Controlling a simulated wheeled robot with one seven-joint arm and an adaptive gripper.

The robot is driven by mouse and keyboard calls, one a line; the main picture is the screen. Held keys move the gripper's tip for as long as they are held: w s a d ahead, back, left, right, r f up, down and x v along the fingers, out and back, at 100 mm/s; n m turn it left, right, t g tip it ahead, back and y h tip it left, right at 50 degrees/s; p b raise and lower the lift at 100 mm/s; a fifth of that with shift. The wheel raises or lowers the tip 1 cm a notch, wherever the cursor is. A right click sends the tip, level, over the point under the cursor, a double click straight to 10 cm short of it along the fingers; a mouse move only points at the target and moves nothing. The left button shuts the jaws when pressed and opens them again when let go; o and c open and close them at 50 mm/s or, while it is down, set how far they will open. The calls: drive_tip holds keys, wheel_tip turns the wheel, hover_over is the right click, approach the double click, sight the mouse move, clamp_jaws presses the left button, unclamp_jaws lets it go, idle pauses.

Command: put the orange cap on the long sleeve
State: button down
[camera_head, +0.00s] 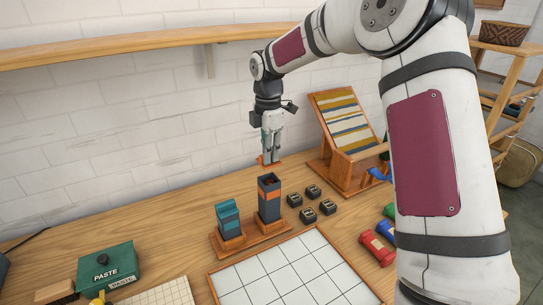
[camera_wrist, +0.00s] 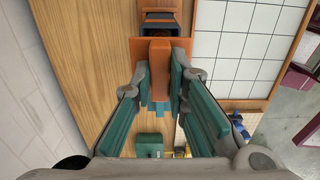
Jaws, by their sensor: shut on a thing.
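My gripper (camera_head: 270,150) is shut on the orange cap (camera_head: 269,161), which hangs below the fingertips. In the wrist view the cap (camera_wrist: 160,52) sits between the two teal finger pads of my gripper (camera_wrist: 160,75). The long sleeve (camera_head: 269,204) is a tall dark box with an orange band and an open top, upright on a wooden base. The cap is above its top, with a visible gap. In the wrist view the sleeve's dark opening (camera_wrist: 160,18) shows just beyond the cap, partly hidden by it.
A shorter teal sleeve (camera_head: 228,217) stands left of the long one. Several small black blocks (camera_head: 312,191) lie to the right. A white tiled board (camera_head: 290,275) is in front, a green paste box (camera_head: 105,268) at left, and a wooden rack (camera_head: 347,130) behind.

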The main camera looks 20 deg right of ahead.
drive_tip(key=shift+f+b, duration=0.45)
drive_tip(key=shift+f, duration=2.4)
drive_tip(key=shift+f, duration=0.15)
drive_tip(key=c, duration=1.5)
unclamp_jaws()
drive_tip(key=shift+o, duration=0.5)
drive_tip(key=o, duration=0.4)
drive_tip(key=shift+r+p, duration=0.6)
drive_tip(key=shift+r, duration=2.9)
